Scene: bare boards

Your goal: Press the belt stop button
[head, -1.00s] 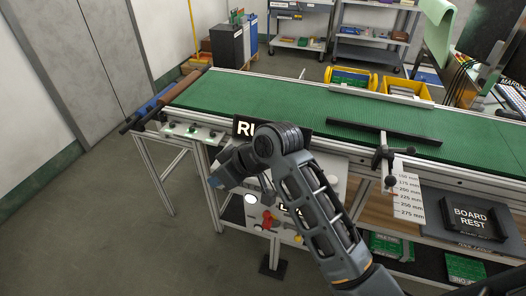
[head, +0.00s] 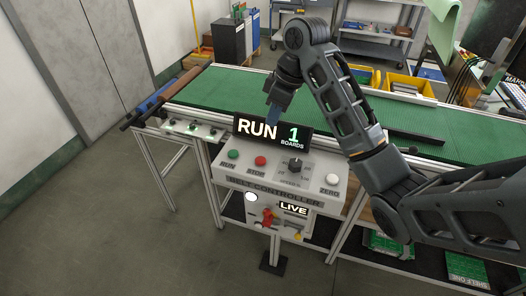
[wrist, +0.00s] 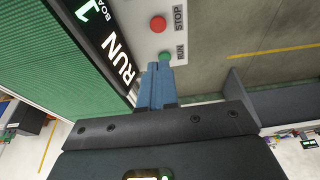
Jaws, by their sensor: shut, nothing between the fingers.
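The red STOP button (head: 260,161) sits on the sloped top of the belt controller (head: 318,187), between the green RUN button (head: 233,154) and a black knob (head: 295,164). The wrist view also shows the red STOP button (wrist: 158,24), ahead of the fingertips, and the green RUN button (wrist: 166,57) close to them in the picture. The blue fingers (wrist: 160,80) are together and empty. The gap between fingertips and panel cannot be told.
A black display (head: 258,131) reading "RUN 1 BOARDS" stands behind the buttons. A white ZERO button (head: 332,180) is at the panel's right. The green conveyor belt (head: 215,92) runs behind, with a dark bar (head: 415,136) across it. Open floor lies at the left front.

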